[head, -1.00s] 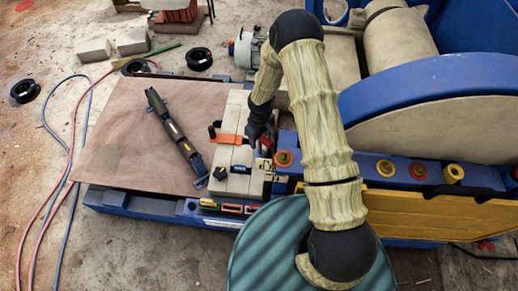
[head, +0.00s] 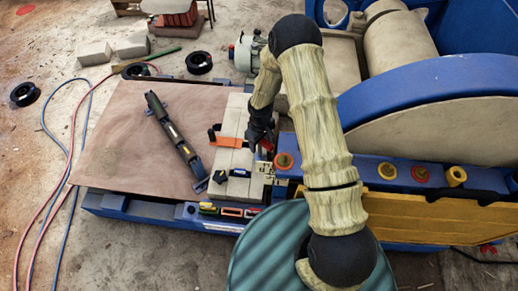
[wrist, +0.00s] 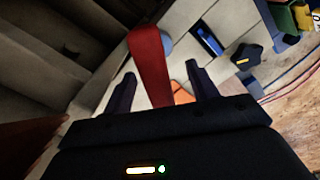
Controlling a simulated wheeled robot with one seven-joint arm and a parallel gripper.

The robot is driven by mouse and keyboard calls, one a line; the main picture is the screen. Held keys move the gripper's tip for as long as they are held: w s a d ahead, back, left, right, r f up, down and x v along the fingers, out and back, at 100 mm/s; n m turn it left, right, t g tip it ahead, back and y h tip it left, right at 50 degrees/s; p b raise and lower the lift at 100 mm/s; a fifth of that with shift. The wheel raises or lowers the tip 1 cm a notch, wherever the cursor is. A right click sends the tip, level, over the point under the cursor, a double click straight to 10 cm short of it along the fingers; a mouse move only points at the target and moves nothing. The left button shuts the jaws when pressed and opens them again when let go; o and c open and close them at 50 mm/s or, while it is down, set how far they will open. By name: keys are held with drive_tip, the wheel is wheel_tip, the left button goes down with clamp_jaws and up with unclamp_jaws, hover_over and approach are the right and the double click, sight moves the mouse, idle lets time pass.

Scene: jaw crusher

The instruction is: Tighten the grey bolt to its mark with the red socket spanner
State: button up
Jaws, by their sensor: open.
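The red socket spanner (wrist: 150,62) shows in the wrist view as a red bar running between the two fingers of my gripper (wrist: 161,70). The fingers stand apart on either side of it, with a gap at each side. A small grey-blue round part shows just behind the red bar's far end; I cannot tell if it is the grey bolt. In the head view my gripper (head: 262,141) is at the right edge of the pale blocks, and only a sliver of red shows beside it. The bolt's mark cannot be made out.
Pale blocks (head: 232,158) carry an orange bar (head: 231,139), a black knob (head: 220,176) and a blue item (head: 240,173). A long black tool (head: 173,130) lies on the brown board (head: 110,150). A blue rail (head: 335,168) with coloured rings runs right. A large flywheel stands behind.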

drive_tip(key=shift+c, duration=0.2)
clamp_jaws()
drive_tip(key=shift+m, duration=0.3)
drive_tip(key=m+b, duration=0.1)
drive_tip(key=m, duration=0.2)
drive_tip(key=shift+m, duration=0.4)
drive_tip(key=shift+m+b, duration=0.4)
drive_tip(key=shift+m, duration=0.5)
